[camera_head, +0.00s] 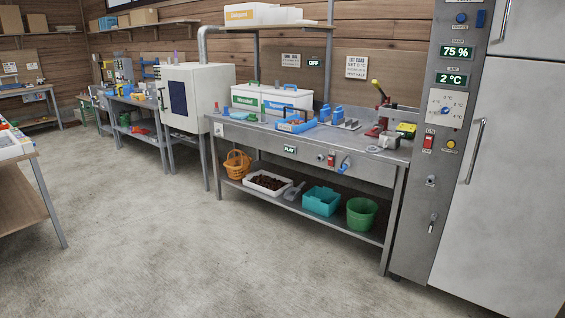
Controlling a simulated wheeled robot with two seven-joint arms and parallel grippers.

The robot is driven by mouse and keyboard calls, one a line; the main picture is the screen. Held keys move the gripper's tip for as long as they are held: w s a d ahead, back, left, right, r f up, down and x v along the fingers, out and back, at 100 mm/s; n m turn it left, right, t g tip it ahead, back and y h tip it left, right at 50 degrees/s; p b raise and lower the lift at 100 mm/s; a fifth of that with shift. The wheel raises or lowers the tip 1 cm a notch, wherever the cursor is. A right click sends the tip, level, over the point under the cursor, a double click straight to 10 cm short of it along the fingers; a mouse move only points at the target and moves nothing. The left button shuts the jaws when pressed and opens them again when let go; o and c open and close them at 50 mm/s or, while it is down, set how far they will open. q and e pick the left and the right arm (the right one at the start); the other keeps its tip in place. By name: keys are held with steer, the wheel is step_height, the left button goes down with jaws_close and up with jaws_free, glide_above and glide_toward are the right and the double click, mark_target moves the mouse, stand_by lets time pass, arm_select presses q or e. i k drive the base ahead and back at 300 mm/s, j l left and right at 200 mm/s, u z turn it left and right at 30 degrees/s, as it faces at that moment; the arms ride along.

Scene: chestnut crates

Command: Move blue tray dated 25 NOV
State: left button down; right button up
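No tray with a readable 25 NOV date shows. A small blue tray-like item (296,126) sits on the metal bench top, with orange on it; any writing is too small to read. A teal-blue open crate (321,203) stands on the bench's lower shelf, and I see no date on it. Neither of my grippers is in view.
The metal bench (375,172) stands before me, with a red tool (384,115) at its right end. Its shelf holds a green bucket (361,213), a white tray (268,184) and an orange basket (237,163). A tall fridge (510,170) is at right. The concrete floor is clear.

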mark_target(297, 122)
steer(key=i+u, duration=0.15)
steer(key=i, duration=1.6)
steer(key=i+j+z, duration=0.2)
steer(key=i+z, duration=0.2)
steer(key=i, duration=0.4)
steer(key=i+j+z, duration=0.35)
steer(key=i+j, duration=0.15)
steer(key=i, duration=0.25)
steer(key=i+j+z, duration=0.4)
steer(key=i+j, duration=0.25)
steer(key=i, duration=0.05)
